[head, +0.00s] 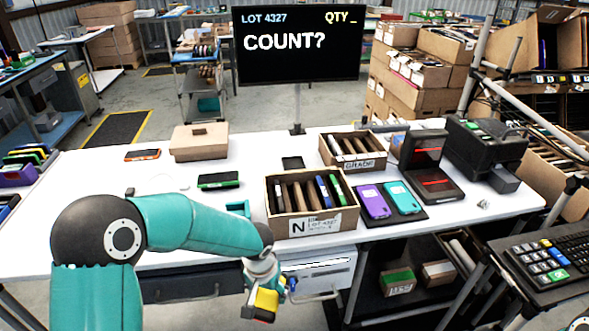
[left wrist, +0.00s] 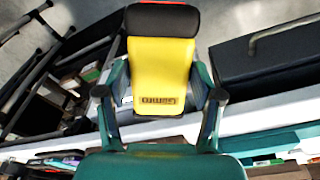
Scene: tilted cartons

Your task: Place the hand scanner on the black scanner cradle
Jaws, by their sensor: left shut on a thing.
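The hand scanner (head: 265,300) is yellow and black and hangs in my left gripper (head: 270,287) in front of the table's front edge, by the drawers. In the left wrist view the scanner's yellow face (left wrist: 161,75) with a black end fills the space between the two fingers of my left gripper (left wrist: 160,102). A black L-shaped stand (head: 430,178) with red lines is on the right of the table. A small black block (head: 293,163) lies behind the carton marked N. I cannot tell for sure which of these is the cradle. My right gripper is not visible.
The open carton marked N (head: 310,222) stands near the front edge. Purple (head: 373,202) and teal (head: 404,197) devices lie beside it on a black mat. The table's left part is mostly clear.

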